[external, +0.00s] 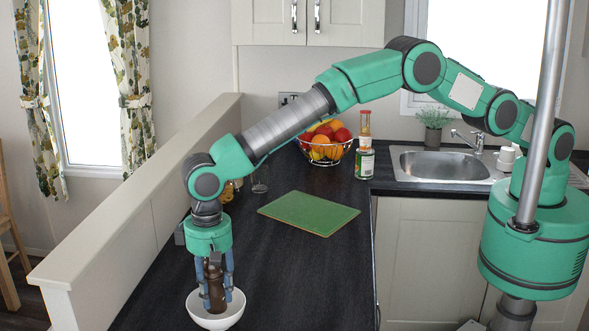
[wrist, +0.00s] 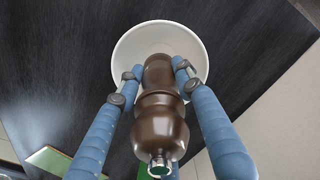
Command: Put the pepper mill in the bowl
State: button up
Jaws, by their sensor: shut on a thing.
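A brown pepper mill (external: 216,287) is held upright between the blue fingers of my gripper (external: 216,281). In the wrist view the mill (wrist: 160,120) shows its rounded brown body and a metal ring at one end, with my gripper's fingertips (wrist: 158,72) on both sides of it. The white bowl (external: 232,312) stands on the dark counter at the front. The mill's lower end is over or inside the bowl; I cannot tell whether it touches the bottom. The bowl (wrist: 128,50) also shows behind the mill in the wrist view.
A green cutting board (external: 309,213) lies on the dark counter (external: 285,280) behind the bowl. A wire basket of fruit (external: 327,140), bottles (external: 365,160) and a sink (external: 440,164) are farther back. A low wall (external: 150,210) borders the counter on the left.

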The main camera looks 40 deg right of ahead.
aim_at(216, 304)
dwell(0.3)
jog(key=shift+f, duration=1.85)
jog(key=shift+f, duration=0.15)
jog(key=o, duration=1.3)
notch_tip(216, 304, up, 12)
jog(key=shift+r, duration=0.15)
